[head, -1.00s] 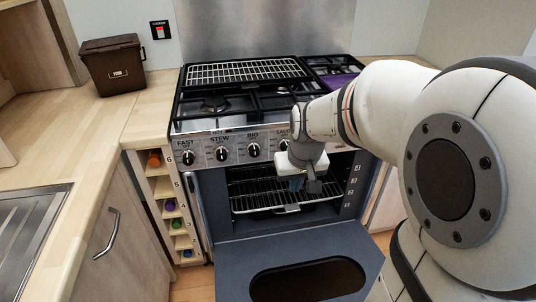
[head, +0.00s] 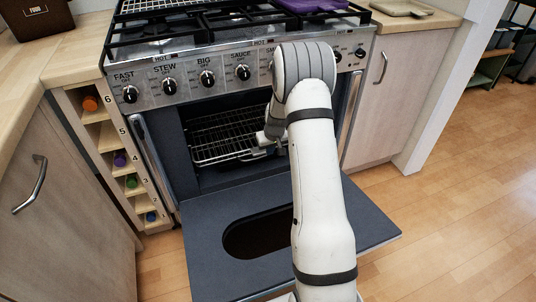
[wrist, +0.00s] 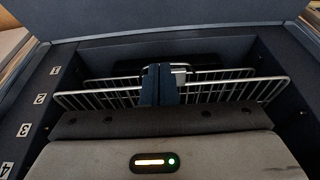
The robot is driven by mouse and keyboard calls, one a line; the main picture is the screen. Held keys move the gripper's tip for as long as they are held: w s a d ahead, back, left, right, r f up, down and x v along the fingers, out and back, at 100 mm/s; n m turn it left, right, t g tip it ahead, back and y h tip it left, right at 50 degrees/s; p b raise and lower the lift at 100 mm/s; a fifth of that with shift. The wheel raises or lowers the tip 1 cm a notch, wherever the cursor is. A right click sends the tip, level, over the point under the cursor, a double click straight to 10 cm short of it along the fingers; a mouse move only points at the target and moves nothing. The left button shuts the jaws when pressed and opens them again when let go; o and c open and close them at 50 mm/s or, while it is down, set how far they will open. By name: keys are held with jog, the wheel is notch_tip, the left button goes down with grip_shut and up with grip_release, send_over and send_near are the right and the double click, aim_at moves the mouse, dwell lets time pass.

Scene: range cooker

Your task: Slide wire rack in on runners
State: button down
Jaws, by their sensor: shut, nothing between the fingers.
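A wire rack (head: 222,137) sits inside the open oven, about level and partly hidden by my arm. It also shows in the wrist view (wrist: 108,98), spanning much of the cavity's width. My gripper (wrist: 158,70) is shut with its dark fingers together, in front of the rack's middle in that view. I cannot tell whether the fingertips touch the wires. In the head view my arm covers most of the gripper at the rack's right part. The oven cavity has numbered side marks (wrist: 39,98). A second wire rack (head: 140,5) lies on top of the hob.
The oven door (head: 205,222) is folded down in front of the cavity. A row of knobs (head: 206,78) runs above the opening. A narrow bottle rack (head: 121,158) stands left of the oven. Clear wooden floor (head: 440,215) lies to the right.

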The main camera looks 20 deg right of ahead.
aim_at(255, 151)
jog(key=w+f+b, duration=0.3)
jog(key=w+f, duration=0.3)
jog(key=f, duration=0.2)
jog(key=shift+w+f+b, duration=0.25)
jog(key=shift+f+b, duration=0.05)
